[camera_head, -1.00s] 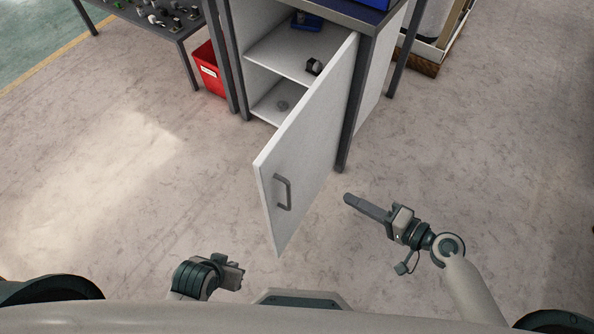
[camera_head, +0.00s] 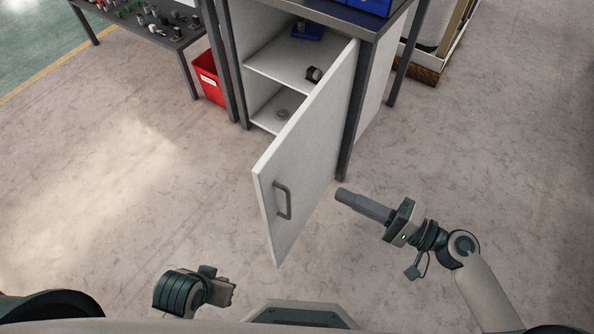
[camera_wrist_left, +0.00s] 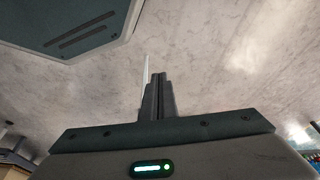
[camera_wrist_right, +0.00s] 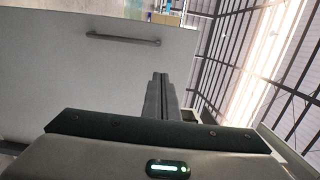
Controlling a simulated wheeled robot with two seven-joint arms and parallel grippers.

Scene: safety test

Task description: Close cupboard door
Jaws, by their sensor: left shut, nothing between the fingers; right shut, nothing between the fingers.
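The white cupboard door (camera_head: 315,150) stands wide open, swung out towards me, with its grey handle (camera_head: 283,200) on the face turned right. Behind it the white cupboard (camera_head: 268,68) shows open shelves. My right gripper (camera_head: 341,193) is shut and empty, to the right of the door on its handle side, apparently apart from it. The right wrist view shows the handle (camera_wrist_right: 123,39) beyond the shut fingers (camera_wrist_right: 160,76). My left gripper (camera_head: 234,291) is shut and empty, low and left of the door. A thin pale strip, perhaps the door's edge, shows beside its fingers (camera_wrist_left: 157,76).
Small items lie on the cupboard shelves. A red bin (camera_head: 209,80) stands left of the cupboard, beside a dark table (camera_head: 175,40) with small parts. A pallet (camera_head: 424,72) with a white-edged load stands behind at right. The floor on both sides is clear.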

